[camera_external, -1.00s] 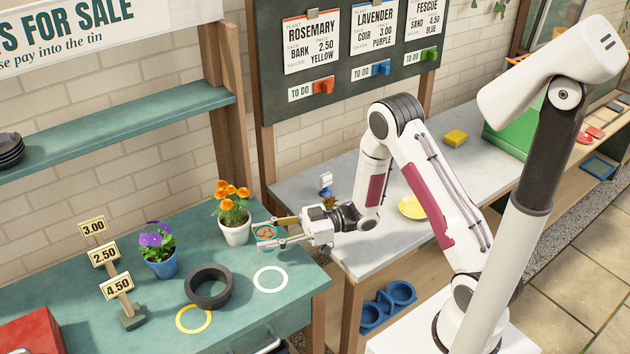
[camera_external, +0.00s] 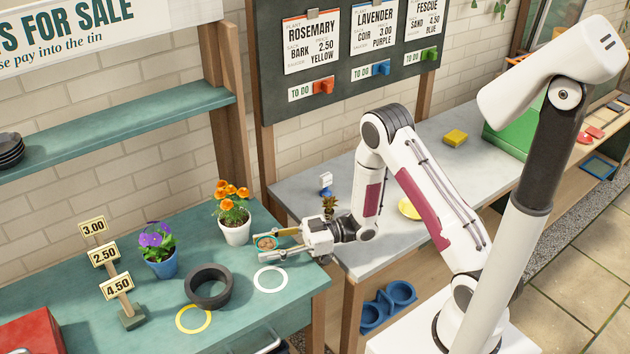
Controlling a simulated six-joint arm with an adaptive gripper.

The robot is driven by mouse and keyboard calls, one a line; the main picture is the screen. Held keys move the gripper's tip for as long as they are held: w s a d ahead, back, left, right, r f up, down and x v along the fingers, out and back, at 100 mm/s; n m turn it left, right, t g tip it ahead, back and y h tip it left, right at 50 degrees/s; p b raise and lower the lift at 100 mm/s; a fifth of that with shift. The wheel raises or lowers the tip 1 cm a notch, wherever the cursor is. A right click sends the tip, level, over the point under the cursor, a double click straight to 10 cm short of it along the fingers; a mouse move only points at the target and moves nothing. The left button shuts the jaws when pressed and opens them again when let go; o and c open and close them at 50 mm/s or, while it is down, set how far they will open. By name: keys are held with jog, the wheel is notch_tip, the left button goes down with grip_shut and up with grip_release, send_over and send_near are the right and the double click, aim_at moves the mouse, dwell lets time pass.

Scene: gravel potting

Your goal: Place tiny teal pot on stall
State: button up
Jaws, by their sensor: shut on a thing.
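My gripper (camera_external: 280,245) is shut on the tiny teal pot (camera_external: 263,248), which shows brownish contents at its top. The fingers sit on either side of the pot and hide much of it. The pot is over the right part of the teal stall (camera_external: 245,326), to the right of the white pot with orange flowers. I cannot tell whether the pot's base touches the stall top.
A white ring (camera_external: 270,279) and a yellow ring (camera_external: 193,319) mark the stall top. A dark round ring-shaped item (camera_external: 208,286), a blue pot (camera_external: 161,263), a white pot (camera_external: 234,229) and price signs (camera_external: 117,285) stand nearby. A grey bench (camera_external: 380,250) adjoins at right.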

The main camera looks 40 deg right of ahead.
jog(key=shift+f, duration=0.35)
jog(key=shift+f, duration=0.15)
jog(key=o, duration=1.1)
jog(key=shift+o, duration=0.2)
jog(key=v, duration=1.2)
jog(key=shift+w, duration=0.1)
dwell(0.4)
